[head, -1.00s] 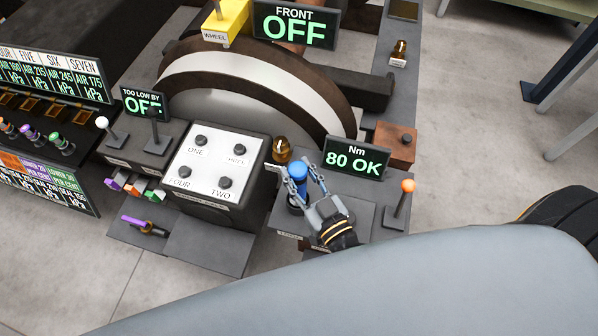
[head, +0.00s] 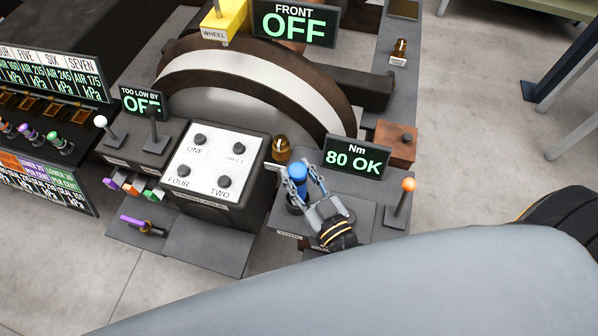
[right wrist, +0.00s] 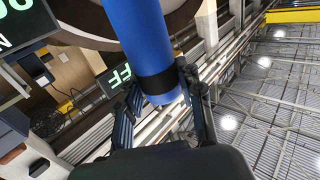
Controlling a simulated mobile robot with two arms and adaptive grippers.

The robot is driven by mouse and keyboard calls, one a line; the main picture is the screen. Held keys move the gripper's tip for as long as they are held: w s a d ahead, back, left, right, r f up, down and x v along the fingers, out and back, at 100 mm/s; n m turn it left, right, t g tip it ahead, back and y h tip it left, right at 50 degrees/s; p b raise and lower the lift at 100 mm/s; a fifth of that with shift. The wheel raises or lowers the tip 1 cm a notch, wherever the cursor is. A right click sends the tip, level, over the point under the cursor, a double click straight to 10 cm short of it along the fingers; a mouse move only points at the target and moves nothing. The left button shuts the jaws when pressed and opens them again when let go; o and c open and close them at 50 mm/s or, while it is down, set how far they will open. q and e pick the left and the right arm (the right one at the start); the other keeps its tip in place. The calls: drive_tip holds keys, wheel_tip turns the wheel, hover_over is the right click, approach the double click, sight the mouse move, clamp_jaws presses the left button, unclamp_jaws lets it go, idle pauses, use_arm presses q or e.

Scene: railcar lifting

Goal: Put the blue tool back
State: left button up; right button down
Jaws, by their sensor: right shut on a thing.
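The blue tool (head: 298,173) is an upright blue cylinder above the grey bench plate, left of the "80 OK" display, in the head view. My right gripper (head: 301,180) has its fingers on both sides of it and is shut on it. A dark round base (head: 293,207) shows below the tool; whether the tool touches it is hard to tell. In the right wrist view the blue tool (right wrist: 140,35) has a black band and sits between the fingers of my right gripper (right wrist: 160,84). My left gripper is not in view.
The Nm display (head: 356,157) stands close behind the gripper. An orange-knobbed lever (head: 403,200) is to its right, an amber dome (head: 281,148) to its left. A white four-button panel (head: 212,162) stands further left.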

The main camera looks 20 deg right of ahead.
drive_tip(key=c, duration=0.8)
unclamp_jaws()
drive_tip(key=shift+f, duration=0.15)
drive_tip(key=shift+s, duration=0.55)
drive_tip(key=s, duration=0.3)
drive_tip(key=s+d, duration=0.1)
drive_tip(key=s, duration=0.3)
drive_tip(key=s+d, duration=0.1)
drive_tip(key=s, duration=0.2)
drive_tip(key=shift+s+d, duration=0.1)
drive_tip(key=shift+s, duration=0.3)
